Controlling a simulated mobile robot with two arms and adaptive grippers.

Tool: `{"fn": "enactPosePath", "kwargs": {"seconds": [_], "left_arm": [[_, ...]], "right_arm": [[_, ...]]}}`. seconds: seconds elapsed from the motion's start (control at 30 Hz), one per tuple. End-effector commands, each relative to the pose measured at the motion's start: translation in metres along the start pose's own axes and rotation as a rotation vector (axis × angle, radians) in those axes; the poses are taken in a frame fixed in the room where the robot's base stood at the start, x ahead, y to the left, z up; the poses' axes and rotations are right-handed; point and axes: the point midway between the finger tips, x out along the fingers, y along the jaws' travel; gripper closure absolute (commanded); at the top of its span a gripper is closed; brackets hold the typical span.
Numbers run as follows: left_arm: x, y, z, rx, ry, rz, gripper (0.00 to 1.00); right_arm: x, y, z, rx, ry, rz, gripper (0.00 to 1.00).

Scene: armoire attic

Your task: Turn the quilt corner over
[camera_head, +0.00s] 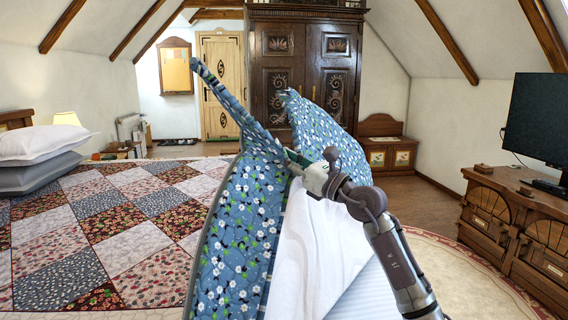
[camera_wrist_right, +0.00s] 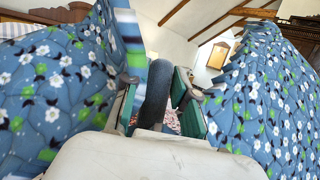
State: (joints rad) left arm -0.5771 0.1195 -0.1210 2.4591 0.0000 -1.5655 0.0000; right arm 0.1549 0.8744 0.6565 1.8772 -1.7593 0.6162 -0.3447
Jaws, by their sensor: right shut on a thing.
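The quilt (camera_head: 235,245) has a patchwork top (camera_head: 115,215) spread over the bed and a blue floral underside. Its near corner is lifted, with blue folds standing up on both sides of my right gripper (camera_head: 294,158). One blue fold (camera_head: 325,122) rises behind the gripper. My right gripper is shut on the quilt's edge and holds it above the bed. In the right wrist view, blue floral cloth (camera_wrist_right: 50,95) fills both sides of the gripper's fingers (camera_wrist_right: 160,95). White bedding (camera_head: 320,240) is bared below the raised part. The exact pinch is partly hidden. My left gripper is not in view.
Pillows (camera_head: 40,145) lie at the bed's far left. A dark carved armoire (camera_head: 305,65) stands at the back. A wooden cabinet (camera_head: 515,225) with a television (camera_head: 530,115) stands at the right. Floor with a pale rug (camera_head: 450,270) is clear beside the bed.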

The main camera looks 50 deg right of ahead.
Motion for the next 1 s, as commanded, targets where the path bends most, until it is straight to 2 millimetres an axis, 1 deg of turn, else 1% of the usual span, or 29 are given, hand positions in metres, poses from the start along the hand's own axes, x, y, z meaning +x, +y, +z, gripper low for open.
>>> {"fn": "enactPosePath", "kwargs": {"seconds": [0.27,0.3,0.43,0.47,0.7,0.8,0.87,0.97,1.0], "left_arm": [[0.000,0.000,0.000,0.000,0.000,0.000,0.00],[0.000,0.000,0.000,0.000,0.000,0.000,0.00],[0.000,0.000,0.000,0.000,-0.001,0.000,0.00],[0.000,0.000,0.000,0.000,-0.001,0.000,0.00],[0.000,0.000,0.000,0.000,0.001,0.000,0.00],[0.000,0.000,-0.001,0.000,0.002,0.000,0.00],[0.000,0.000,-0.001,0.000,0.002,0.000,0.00],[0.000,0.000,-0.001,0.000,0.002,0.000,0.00],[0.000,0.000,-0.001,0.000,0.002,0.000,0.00]], "right_arm": [[0.000,0.000,-0.002,0.000,0.004,0.001,1.00],[0.000,0.000,-0.002,0.001,0.004,0.001,0.72],[0.000,0.000,-0.002,0.001,0.003,0.001,0.50],[0.000,0.000,-0.002,0.001,0.003,0.001,0.48],[0.000,0.000,-0.001,0.000,0.002,0.000,0.48],[-0.003,0.000,-0.002,0.002,0.003,0.000,0.48],[-0.009,0.000,-0.002,0.003,0.002,0.000,0.48],[-0.025,0.000,-0.003,0.002,0.004,-0.001,0.48],[-0.033,0.000,-0.003,0.004,0.003,0.000,0.48]]}}
